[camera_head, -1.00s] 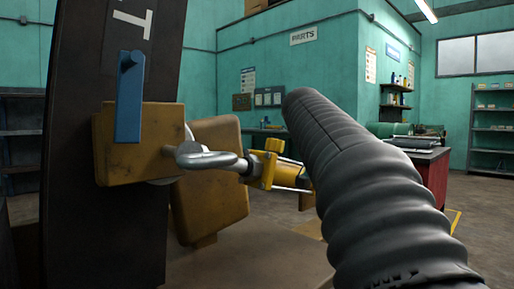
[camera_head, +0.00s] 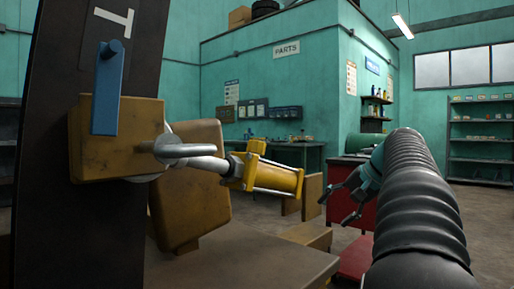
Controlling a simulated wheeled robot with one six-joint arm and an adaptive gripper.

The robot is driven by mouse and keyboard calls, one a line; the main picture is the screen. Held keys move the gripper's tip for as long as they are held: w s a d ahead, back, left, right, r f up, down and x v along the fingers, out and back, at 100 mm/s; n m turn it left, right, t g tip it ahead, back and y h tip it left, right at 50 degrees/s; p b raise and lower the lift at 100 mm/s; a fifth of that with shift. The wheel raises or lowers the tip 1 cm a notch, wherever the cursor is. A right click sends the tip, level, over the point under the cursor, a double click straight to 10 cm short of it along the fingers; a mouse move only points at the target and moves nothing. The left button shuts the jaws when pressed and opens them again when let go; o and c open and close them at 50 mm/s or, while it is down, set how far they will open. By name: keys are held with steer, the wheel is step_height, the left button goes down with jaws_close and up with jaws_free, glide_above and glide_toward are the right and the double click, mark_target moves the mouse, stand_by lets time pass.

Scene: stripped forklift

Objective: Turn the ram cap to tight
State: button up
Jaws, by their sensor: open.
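A yellow ram cylinder (camera_head: 275,176) with thin silver tie rods lies roughly level in the middle of the view. Its silver rod (camera_head: 203,163) runs left to a rod eye (camera_head: 178,151) at a worn yellow block (camera_head: 118,128). I cannot tell which part is the ram cap. My gripper (camera_head: 336,208) is open and empty, to the right of the cylinder and apart from it in the picture, with its fingers pointing left. My dark ribbed arm hides part of the right side.
A brown plate (camera_head: 195,185) stands behind the rod. A flat grey-brown surface (camera_head: 240,262) lies below. A red cabinet (camera_head: 352,208) stands behind my gripper, and shelves (camera_head: 482,140) at far right.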

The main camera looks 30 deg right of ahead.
steer(key=w+a+r+n+t+y, duration=0.2)
steer(key=a+r+n+t+y, duration=0.2)
steer(key=r+n+y, duration=0.35)
steer(key=n+y, duration=0.3)
steer(key=n, duration=0.7)
glide_toward(257, 144)
steer(key=shift+t+h, duration=0.25)
steer(key=shift+t, duration=0.15)
steer(key=x, duration=0.7)
steer(key=w+d+x, duration=0.1)
steer(key=x, duration=0.2)
steer(key=shift+w+a+f+b, duration=0.15)
steer(key=shift+w+a+b, duration=0.1)
steer(key=shift+b, duration=0.1)
steer(key=shift+c, duration=0.2)
steer(key=c, duration=1.1)
